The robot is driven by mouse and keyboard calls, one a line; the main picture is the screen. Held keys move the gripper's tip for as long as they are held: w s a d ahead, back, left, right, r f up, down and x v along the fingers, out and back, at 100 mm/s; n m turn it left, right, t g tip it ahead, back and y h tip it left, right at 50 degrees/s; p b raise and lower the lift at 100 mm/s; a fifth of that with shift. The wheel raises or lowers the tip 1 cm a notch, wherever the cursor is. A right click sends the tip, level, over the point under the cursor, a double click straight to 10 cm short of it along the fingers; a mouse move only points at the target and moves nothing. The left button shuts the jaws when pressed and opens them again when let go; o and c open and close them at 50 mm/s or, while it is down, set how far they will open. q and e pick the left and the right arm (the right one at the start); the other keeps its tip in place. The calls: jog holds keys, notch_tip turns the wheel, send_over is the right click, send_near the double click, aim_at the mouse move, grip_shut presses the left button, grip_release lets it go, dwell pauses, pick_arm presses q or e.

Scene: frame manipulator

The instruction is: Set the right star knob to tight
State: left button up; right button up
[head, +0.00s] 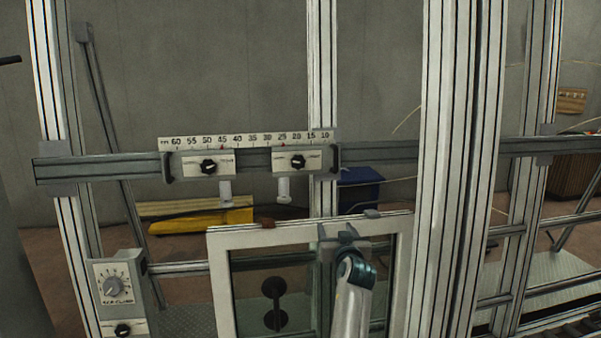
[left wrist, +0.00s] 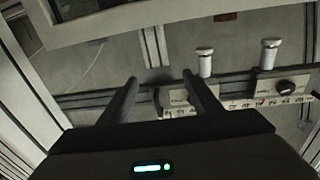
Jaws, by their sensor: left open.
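The right star knob (head: 298,161) is black and sits on a pale plate (head: 281,165) on the horizontal rail. The lettering beside it is too small to read. A matching left star knob (head: 208,167) is on another plate; in the left wrist view the left knob (left wrist: 287,87) shows at the right. My left gripper (head: 337,235) is open and empty, below and slightly right of the right knob in the head view. In the left wrist view the fingers (left wrist: 160,77) spread before the rail, and one finger partly covers the right knob's plate (left wrist: 178,97). My right gripper is out of view.
A white-framed panel (head: 218,275) stands low behind my left gripper. A thick aluminium upright (head: 455,150) stands to the right. A number scale (head: 245,141) runs above the knobs, and white pegs (head: 284,190) hang below. A dial box (head: 113,285) is at lower left.

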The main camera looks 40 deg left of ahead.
pick_arm(q)
jog(key=s+a+r+n+g+y, duration=0.1)
jog(key=a+r+n, duration=0.1)
jog(key=r, duration=0.5)
jog(key=s+a+r+n+g+y+p, duration=0.1)
jog(key=s+a+r+n, duration=0.1)
jog(key=r, duration=0.5)
jog(key=shift+a+r+y+p, duration=0.3)
jog(key=shift+a+y, duration=0.1)
jog(key=shift+a, duration=0.05)
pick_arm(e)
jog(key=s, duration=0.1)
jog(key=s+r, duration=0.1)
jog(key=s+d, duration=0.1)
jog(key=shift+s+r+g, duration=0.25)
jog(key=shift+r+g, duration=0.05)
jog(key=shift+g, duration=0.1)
pick_arm(q)
jog(key=shift+w, duration=0.1)
